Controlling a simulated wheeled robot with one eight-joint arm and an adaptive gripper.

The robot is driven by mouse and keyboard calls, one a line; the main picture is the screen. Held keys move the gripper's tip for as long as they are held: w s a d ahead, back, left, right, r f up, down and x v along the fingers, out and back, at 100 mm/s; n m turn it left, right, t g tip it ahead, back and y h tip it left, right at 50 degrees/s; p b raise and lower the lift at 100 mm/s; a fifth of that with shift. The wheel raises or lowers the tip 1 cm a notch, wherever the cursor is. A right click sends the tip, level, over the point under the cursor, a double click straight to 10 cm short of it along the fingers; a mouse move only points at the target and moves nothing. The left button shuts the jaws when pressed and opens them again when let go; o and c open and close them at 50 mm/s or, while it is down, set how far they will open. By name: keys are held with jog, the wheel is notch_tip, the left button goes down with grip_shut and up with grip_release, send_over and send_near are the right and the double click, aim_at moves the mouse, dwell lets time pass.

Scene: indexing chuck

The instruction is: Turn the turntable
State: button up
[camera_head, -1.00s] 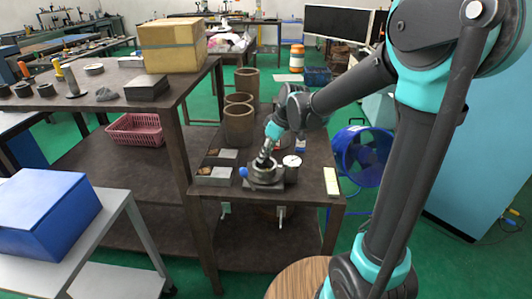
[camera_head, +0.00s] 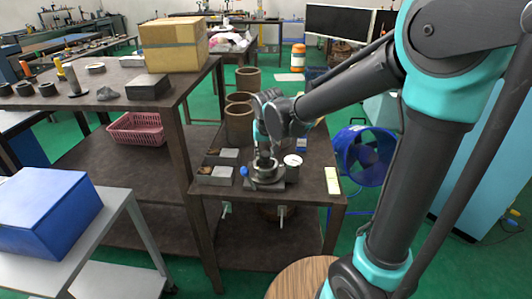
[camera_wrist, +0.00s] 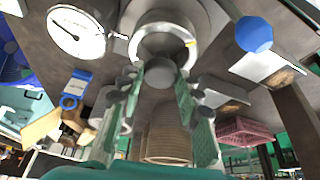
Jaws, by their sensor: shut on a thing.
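The turntable (camera_head: 267,184) is a round grey metal chuck on a dark base, standing on the lower brown table in the head view. A blue ball knob (camera_head: 244,171) sticks out at its left. In the wrist view, the turntable's pale ring (camera_wrist: 165,22) is at the top and the blue knob (camera_wrist: 254,34) at the upper right. My gripper (camera_head: 263,158) points down at the turntable's middle. In the wrist view my gripper (camera_wrist: 160,78) has its two green-padded fingers on either side of a round grey post (camera_wrist: 160,72) and is shut on it. The post's lower part is hidden.
A white dial gauge (camera_head: 292,160) stands close to the right of the turntable. Grey blocks (camera_head: 215,176) lie to the left, and brown cylinders (camera_head: 239,122) stand behind. A pale block (camera_head: 332,181) lies near the right edge. The table's front strip is clear.

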jog(key=m+h, duration=0.1)
jog(key=m, duration=0.3)
jog(key=shift+a+m+h, duration=0.15)
jog(key=shift+m+h, duration=0.25)
dwell(0.4)
jog(key=o, duration=1.1)
jog(key=shift+o, duration=0.2)
jog(key=shift+r, duration=0.1)
jog(key=v, duration=1.1)
jog(key=shift+r, duration=0.4)
jog(key=shift+a, duration=0.1)
